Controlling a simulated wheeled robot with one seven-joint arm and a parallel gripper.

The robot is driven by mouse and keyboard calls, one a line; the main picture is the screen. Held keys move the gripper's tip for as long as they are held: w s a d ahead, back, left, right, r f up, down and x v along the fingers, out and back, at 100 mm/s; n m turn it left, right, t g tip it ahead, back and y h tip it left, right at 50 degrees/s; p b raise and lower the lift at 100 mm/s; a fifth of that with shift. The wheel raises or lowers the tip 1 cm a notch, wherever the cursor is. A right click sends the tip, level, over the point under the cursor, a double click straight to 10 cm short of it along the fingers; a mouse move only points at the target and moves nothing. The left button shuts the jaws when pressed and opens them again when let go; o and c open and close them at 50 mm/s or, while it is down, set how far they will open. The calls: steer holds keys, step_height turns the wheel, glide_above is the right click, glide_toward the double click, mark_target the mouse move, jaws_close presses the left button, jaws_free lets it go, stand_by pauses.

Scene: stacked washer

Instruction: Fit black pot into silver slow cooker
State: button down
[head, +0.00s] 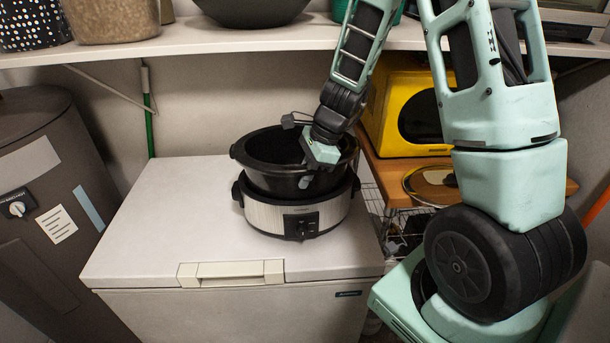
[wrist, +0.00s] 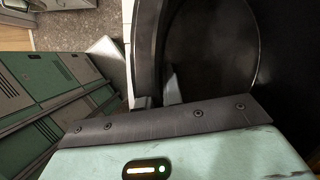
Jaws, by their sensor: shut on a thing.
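The black pot (head: 262,176) is over the silver slow cooker (head: 266,215) on the white chest freezer. Much of the pot's outer wall shows above the cooker's rim. I cannot tell whether its base rests inside the cooker or hangs just above it. My gripper (head: 316,168) comes down from above and is shut on the pot's right front rim. The wrist view shows the pot's dark inside (wrist: 215,50) close up; the pot looks empty there. The inside of the cooker is hidden by the pot.
The chest freezer lid (head: 165,215) is clear left of the cooker. A shelf (head: 200,40) with bowls and containers runs above. A yellow appliance (head: 385,105) stands on a wooden surface at right. A grey cylindrical tank (head: 50,150) stands at left.

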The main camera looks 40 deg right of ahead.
steer(key=shift+w+r+p, duration=0.1)
steer(key=shift+r+p, duration=2.4)
steer(key=shift+r, duration=0.4)
steer(key=shift+w+b, duration=0.1)
steer(key=shift+b, duration=0.5)
